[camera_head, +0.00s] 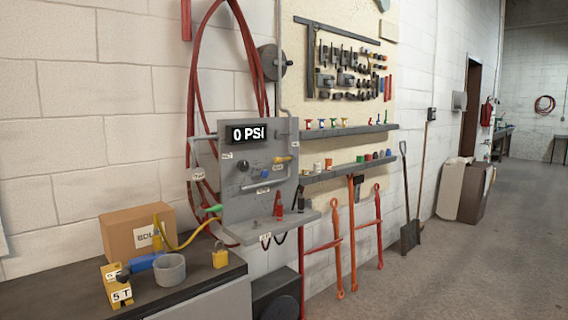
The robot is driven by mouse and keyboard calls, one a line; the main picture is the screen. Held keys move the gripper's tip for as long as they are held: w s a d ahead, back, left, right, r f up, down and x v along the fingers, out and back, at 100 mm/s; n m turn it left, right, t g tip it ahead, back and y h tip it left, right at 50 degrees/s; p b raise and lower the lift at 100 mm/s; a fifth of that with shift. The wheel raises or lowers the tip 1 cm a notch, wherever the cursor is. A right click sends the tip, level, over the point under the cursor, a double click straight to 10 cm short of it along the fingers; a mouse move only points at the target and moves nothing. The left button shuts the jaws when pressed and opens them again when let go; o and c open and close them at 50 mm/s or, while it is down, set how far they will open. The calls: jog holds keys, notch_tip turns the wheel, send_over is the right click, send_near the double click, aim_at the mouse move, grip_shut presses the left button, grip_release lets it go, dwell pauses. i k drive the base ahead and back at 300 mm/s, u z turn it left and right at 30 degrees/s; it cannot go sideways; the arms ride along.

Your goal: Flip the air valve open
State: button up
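A grey upright panel (232,190) stands against the block wall behind the bench. It carries a black display (249,133) that reads "0 PSI". A yellow lever (282,159) sits at the panel's upper right and looks roughly sideways. A small blue part (264,174) is below it, a round black knob (243,165) is to its left, and a green part (213,209) is at the panel's lower left edge. The small labels are too small to read, so I cannot tell for sure which part is the air valve. My gripper is not in view.
The dark bench (205,284) holds a cardboard box (138,233), a grey cup (170,270), a yellow padlock (220,255), a yellow "5 T" block (117,289) and a blue-handled tool (146,263). Red hose (198,85) hangs behind the panel. Floor (450,275) at right is clear.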

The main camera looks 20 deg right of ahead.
aim_at(278, 159)
jog(key=z, duration=0.35)
jog(key=i, duration=1.05)
jog(key=u, duration=0.25)
